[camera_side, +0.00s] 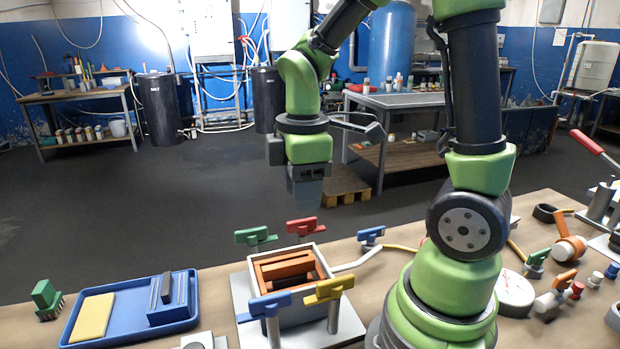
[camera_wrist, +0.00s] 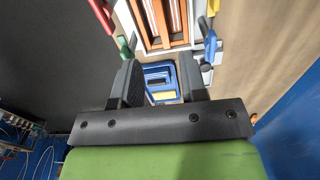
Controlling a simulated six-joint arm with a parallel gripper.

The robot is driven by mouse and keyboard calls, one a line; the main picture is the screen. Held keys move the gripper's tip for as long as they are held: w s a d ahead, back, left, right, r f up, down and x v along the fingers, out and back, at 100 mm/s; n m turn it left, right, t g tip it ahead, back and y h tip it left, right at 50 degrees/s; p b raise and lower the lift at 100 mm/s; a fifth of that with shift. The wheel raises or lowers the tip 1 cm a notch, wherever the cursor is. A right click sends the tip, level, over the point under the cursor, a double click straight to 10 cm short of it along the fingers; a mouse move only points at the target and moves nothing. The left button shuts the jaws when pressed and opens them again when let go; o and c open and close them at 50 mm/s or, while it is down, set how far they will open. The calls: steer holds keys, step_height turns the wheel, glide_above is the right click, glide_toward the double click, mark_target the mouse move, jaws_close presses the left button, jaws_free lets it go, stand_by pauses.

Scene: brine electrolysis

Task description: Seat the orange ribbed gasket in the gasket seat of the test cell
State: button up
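The test cell (camera_side: 291,318) is a grey open-topped box on a light base plate, with coloured handles around it. An orange ribbed piece, which looks like the gasket (camera_side: 284,268), lies within the cell's rim. In the wrist view the orange gasket (camera_wrist: 151,24) shows as bars with pale strips between them, cut off by the top edge. I cannot tell whether it lies flat in the seat, which it hides. My gripper (camera_side: 306,205) hangs pointing down above and behind the cell, clear of it. In the wrist view my gripper (camera_wrist: 158,66) has its fingers apart with nothing between them.
Green (camera_side: 256,236), red (camera_side: 303,227), blue (camera_side: 270,305) and yellow (camera_side: 329,291) handles rise around the cell. A blue tray (camera_side: 71,332) with a yellow block (camera_side: 92,318) sits left, beside a green brush-like item (camera_side: 46,298). Valves and a gauge (camera_side: 514,293) crowd the right.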

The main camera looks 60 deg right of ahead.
steer(key=s+a+r+m+t+y, duration=0.2)
steer(key=s+a+r+m+t, duration=0.4)
steer(key=r+m, duration=0.4)
steer(key=s+m+t, duration=0.1)
steer(key=m, duration=0.1)
steer(key=shift+a+m, duration=0.2)
steer(key=shift+m, duration=0.2)
